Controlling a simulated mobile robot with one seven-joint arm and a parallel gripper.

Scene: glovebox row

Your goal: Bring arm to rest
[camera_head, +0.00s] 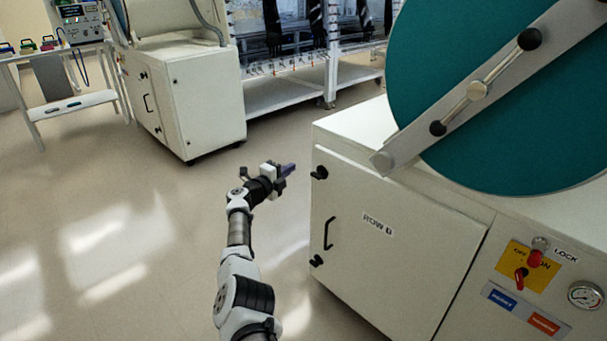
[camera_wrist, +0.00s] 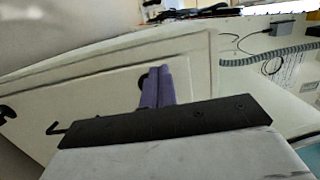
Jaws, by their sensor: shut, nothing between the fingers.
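My gripper (camera_head: 288,169) is at the end of my outstretched arm, over the floor just left of the white cabinet marked "ROW B" (camera_head: 345,268). Its purple fingers are together, with nothing between them. The fingers also show in the wrist view (camera_wrist: 158,88), side by side in front of a pale cabinet front (camera_wrist: 100,98). The gripper looks close to the cabinet's upper left corner and its black hinge knob. I cannot tell the exact gap.
A round teal door (camera_head: 480,80) with a bar handle stands above the cabinet. A panel with a red lock switch (camera_head: 535,258) and a gauge (camera_head: 585,294) is at right. Another white cabinet (camera_head: 195,100) and a small table (camera_head: 72,105) stand behind. The floor (camera_head: 110,230) at left is clear.

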